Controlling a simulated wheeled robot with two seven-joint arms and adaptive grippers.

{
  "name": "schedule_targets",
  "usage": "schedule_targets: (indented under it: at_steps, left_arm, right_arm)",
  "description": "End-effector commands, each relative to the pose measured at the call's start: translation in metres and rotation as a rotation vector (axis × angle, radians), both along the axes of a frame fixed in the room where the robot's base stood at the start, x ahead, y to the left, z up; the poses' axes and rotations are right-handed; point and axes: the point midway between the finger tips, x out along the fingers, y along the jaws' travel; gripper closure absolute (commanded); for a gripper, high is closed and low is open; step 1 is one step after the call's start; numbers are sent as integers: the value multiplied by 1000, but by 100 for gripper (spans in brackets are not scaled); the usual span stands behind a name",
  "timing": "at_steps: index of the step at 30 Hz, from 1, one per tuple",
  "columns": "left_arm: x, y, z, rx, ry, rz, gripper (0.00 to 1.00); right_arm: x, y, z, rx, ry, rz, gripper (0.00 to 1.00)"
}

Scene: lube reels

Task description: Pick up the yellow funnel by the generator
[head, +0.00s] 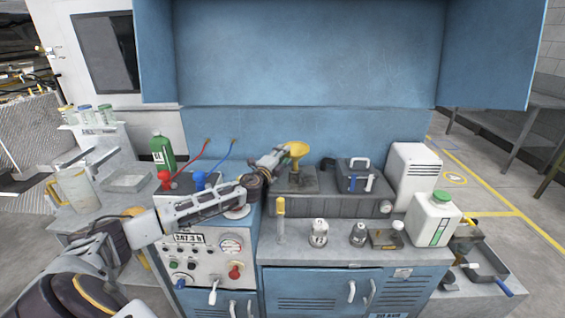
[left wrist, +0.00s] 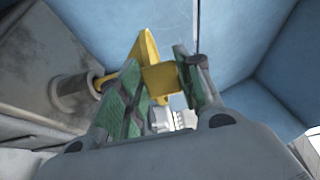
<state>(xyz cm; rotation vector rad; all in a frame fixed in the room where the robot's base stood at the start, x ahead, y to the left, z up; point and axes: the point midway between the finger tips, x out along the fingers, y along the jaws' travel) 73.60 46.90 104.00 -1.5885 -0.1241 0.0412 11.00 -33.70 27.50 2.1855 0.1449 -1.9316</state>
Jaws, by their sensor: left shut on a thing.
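The yellow funnel (head: 297,149) is at the back of the bench, above a dark block (head: 297,182) on a grey raised unit. My left gripper (head: 286,152) reaches in from the left and is shut on the funnel. In the left wrist view, part of the yellow funnel (left wrist: 158,77) sits between the green-padded fingers of the gripper (left wrist: 162,85). Whether the funnel's lower end touches the block is hard to tell. A control panel with an hour meter (head: 190,238), likely the generator, stands left of centre under my arm. My right gripper is out of view.
A dark toolbox-like case (head: 357,177) stands right of the funnel, then a white canister (head: 433,217). A yellow-capped tube (head: 281,222) and small metal parts line the front shelf. A green bottle (head: 162,152) stands left. The blue back wall is close behind.

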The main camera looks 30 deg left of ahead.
Motion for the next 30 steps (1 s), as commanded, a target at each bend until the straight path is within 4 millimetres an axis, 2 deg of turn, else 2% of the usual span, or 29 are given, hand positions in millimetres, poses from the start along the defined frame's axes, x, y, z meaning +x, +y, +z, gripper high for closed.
schedule_targets:
  at_steps: [1, 6, 12, 18, 30]
  left_arm:
    - [0, 0, 10, 1, -3, 0, 89]
    - [0, 0, 31, 1, -3, 0, 89]
    - [0, 1, 45, 1, -1, 0, 89]
    - [0, 0, 49, 1, 0, 0, 89]
    - [0, 0, 49, 1, 0, 0, 89]
  right_arm:
    - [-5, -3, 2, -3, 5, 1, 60]
    - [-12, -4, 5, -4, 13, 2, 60]
    - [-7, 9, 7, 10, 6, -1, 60]
    - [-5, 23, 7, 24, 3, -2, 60]
    - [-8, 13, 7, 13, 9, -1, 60]
